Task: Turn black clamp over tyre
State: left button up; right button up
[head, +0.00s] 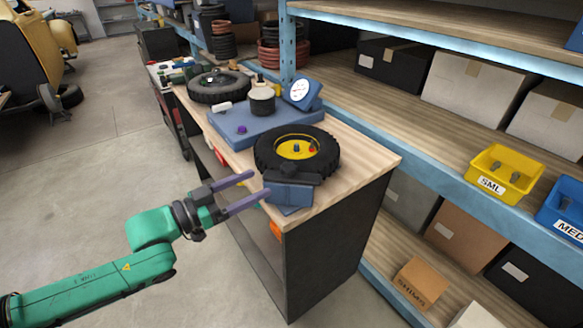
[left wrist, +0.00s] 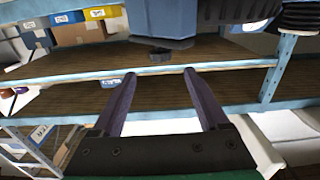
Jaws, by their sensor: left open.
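The black tyre (head: 325,150) with a yellow hub (head: 294,148) lies at the near end of the bench, above a blue block (head: 291,194). A flat black piece (head: 292,176), which looks like the clamp, sits at the tyre's near edge. Its exact shape blends with the tyre. My left gripper (head: 260,183) is open and empty, its fingertips just left of the blue block and black piece. In the left wrist view the open fingers (left wrist: 160,71) point toward a small dark piece (left wrist: 160,55) under a blue body (left wrist: 172,18). Contact is not visible.
The wooden bench (head: 350,155) also bears a blue base (head: 228,128) with a round gauge (head: 299,91), and another tyre (head: 219,87) farther back. Blue-framed shelving with boxes and a yellow bin (head: 503,174) stands to the right.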

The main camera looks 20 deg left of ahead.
aim_at(295, 166)
pick_arm(q)
jog(key=x, duration=1.3)
jog(key=shift+a, duration=0.1)
jog(key=shift+w, duration=0.15)
pick_arm(e)
jog(key=shift+w+a+f, duration=0.15)
jog(key=shift+a+f, duration=0.05)
jog(key=shift+f, duration=0.15)
pick_arm(q)
grip_shut()
pick_arm(e)
jog(key=shift+d, duration=0.1)
